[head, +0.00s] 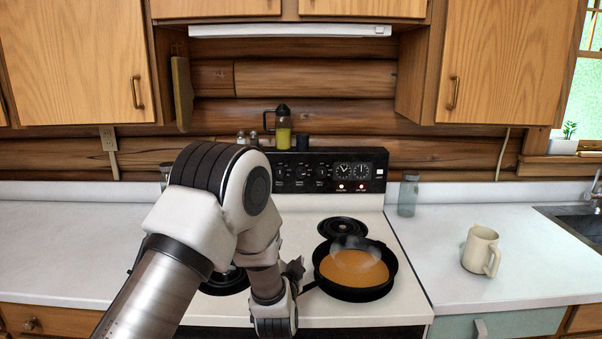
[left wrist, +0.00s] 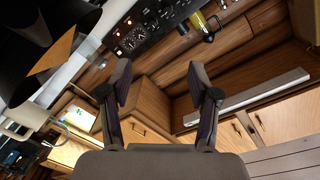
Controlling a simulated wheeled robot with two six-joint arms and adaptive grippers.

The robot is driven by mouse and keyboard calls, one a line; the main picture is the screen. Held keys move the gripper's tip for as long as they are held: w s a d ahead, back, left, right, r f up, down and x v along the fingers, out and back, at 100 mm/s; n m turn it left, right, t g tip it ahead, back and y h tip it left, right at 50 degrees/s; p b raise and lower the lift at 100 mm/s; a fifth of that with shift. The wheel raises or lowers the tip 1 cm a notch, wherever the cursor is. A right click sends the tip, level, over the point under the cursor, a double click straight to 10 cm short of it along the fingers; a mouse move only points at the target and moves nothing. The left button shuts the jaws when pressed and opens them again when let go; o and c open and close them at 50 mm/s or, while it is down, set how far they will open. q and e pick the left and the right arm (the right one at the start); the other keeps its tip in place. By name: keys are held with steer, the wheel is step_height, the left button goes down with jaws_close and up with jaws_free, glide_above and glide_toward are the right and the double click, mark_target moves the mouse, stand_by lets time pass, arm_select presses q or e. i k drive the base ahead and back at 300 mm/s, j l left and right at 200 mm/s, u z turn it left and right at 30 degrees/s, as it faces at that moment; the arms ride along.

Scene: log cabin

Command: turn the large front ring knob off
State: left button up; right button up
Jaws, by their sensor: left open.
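The stove's black back panel (head: 348,156) carries a row of dark knobs (head: 300,172), two dials and two lit red lights. My arm hides its left end. I cannot read which knob belongs to the large front ring. A black pan (head: 385,289) of steaming orange food sits on the front right ring. My left gripper (head: 293,270) is low beside the pan's handle, short of the panel. In the left wrist view the gripper (left wrist: 158,82) is open and empty, with the tilted panel (left wrist: 150,28) beyond its fingers. My right gripper is out of view.
A free rear ring (head: 342,227) lies behind the pan. A bottle of yellow liquid (head: 283,135) stands behind the panel. A glass jar (head: 408,195) and a cream mug (head: 481,250) stand on the right counter. The left counter is mostly clear. Cupboards hang above.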

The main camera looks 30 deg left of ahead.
mark_target(300, 171)
steer(key=i+j, duration=0.25)
steer(key=i, duration=0.15)
steer(key=i+j, duration=0.25)
steer(key=i, duration=0.15)
steer(key=i+j, duration=0.2)
steer(key=i, duration=0.2)
